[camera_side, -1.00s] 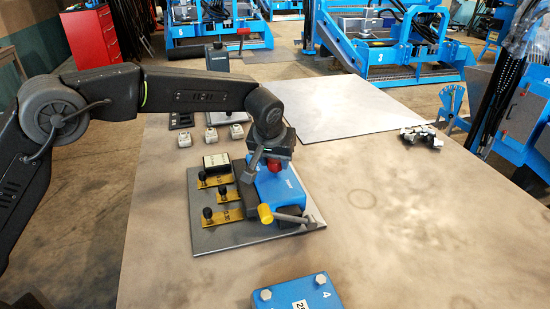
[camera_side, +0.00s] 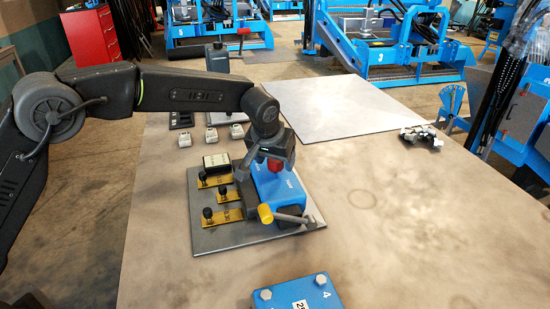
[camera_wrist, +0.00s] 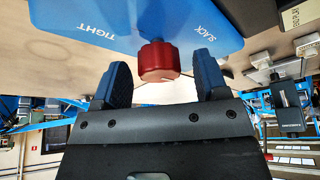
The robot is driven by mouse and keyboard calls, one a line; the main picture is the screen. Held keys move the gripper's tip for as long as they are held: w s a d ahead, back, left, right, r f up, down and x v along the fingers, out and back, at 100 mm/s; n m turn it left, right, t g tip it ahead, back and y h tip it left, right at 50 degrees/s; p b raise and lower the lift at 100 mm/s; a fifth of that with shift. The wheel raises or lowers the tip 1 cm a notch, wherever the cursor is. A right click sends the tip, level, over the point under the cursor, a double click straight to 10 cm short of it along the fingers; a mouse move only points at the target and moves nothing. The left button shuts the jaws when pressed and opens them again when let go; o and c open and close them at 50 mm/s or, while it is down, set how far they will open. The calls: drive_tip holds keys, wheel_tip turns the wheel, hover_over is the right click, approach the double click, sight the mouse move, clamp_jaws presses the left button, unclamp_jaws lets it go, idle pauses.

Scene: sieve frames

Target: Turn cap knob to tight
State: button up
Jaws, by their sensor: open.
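The red cap knob (camera_side: 275,166) sits on top of a blue block (camera_side: 284,189) in the side view. In the wrist view the knob (camera_wrist: 157,61) stands on the blue face (camera_wrist: 140,22), between the printed words TIGHT on the left and SLACK on the right. My gripper (camera_side: 263,163) is over the block, with its jaws at the knob. In the wrist view my gripper (camera_wrist: 160,75) is open, one blue-lined finger on each side of the knob, with a gap showing on both sides. I cannot see a pointer mark on the knob.
The block stands on a grey plate (camera_side: 213,239). A lever with a yellow end (camera_side: 265,214) is at its front, and several yellow strips with black knobs (camera_side: 222,215) are to its left. Another blue block (camera_side: 297,293) is at the front edge. The table's right side is mostly clear.

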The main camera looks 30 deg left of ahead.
drive_tip(key=v, duration=1.3)
drive_tip(key=shift+r, duration=0.4)
drive_tip(key=shift+s, duration=0.15)
drive_tip(key=s+a+r, duration=0.2)
drive_tip(key=s+a, duration=0.3)
drive_tip(key=s, duration=0.2)
drive_tip(key=s+a+r, duration=0.3)
drive_tip(key=s+a, duration=0.2)
drive_tip(key=s, duration=0.2)
drive_tip(key=s+a+f, duration=0.3)
drive_tip(key=s+f, duration=0.1)
drive_tip(key=s, duration=0.4)
drive_tip(key=s+a+f+m+t, duration=0.1)
drive_tip(key=s+a+f, duration=0.1)
drive_tip(key=s, duration=0.7)
drive_tip(key=shift+a+f, duration=0.35)
drive_tip(key=shift+f, duration=0.55)
